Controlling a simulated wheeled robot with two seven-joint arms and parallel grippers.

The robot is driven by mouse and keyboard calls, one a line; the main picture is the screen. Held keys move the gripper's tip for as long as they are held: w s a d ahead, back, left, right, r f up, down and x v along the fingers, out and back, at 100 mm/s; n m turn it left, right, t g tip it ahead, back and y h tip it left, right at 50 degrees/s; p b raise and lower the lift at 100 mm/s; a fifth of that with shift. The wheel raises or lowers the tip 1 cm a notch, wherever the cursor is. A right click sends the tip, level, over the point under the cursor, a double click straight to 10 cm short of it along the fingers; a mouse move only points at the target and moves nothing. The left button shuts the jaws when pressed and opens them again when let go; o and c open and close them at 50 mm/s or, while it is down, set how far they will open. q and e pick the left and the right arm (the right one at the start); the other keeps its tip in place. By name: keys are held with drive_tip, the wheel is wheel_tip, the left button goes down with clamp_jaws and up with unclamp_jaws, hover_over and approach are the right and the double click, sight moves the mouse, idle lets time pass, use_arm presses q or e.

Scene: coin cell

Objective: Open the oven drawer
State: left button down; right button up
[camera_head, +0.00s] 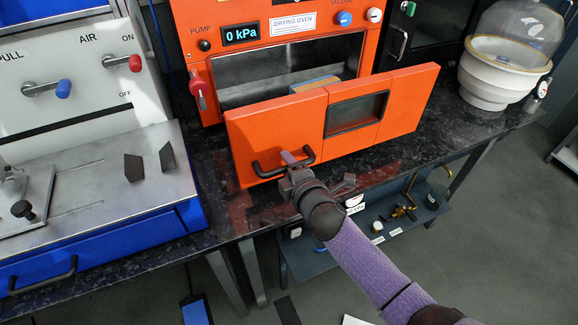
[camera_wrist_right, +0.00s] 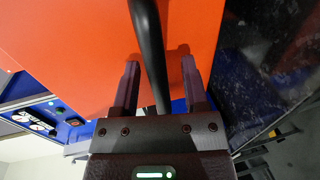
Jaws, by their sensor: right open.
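The orange drying oven (camera_head: 292,45) stands on the dark counter. Its orange drawer front (camera_head: 275,119), with a dark window (camera_head: 356,113), stands out from the oven body, and the cavity behind shows. A black bar handle (camera_head: 262,171) is at the front's lower left. My right gripper (camera_head: 290,160) is at this handle. In the right wrist view, the handle (camera_wrist_right: 149,45) runs between the open fingers of the right gripper (camera_wrist_right: 158,68); contact with either finger cannot be told. My left gripper is not in view.
A blue-and-white machine (camera_head: 80,75) with a metal plate stands at the left. A white vessel with a clear dome (camera_head: 497,75) stands at the right. Beneath the counter is a shelf (camera_head: 330,252) with small items. The floor in front is partly free.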

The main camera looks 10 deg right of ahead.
drive_tip(key=shift+s+r, duration=0.15)
drive_tip(key=shift+s, duration=0.25)
drive_tip(key=p+v, duration=0.3)
drive_tip(key=v, duration=0.6)
drive_tip(key=shift+d, duration=0.1)
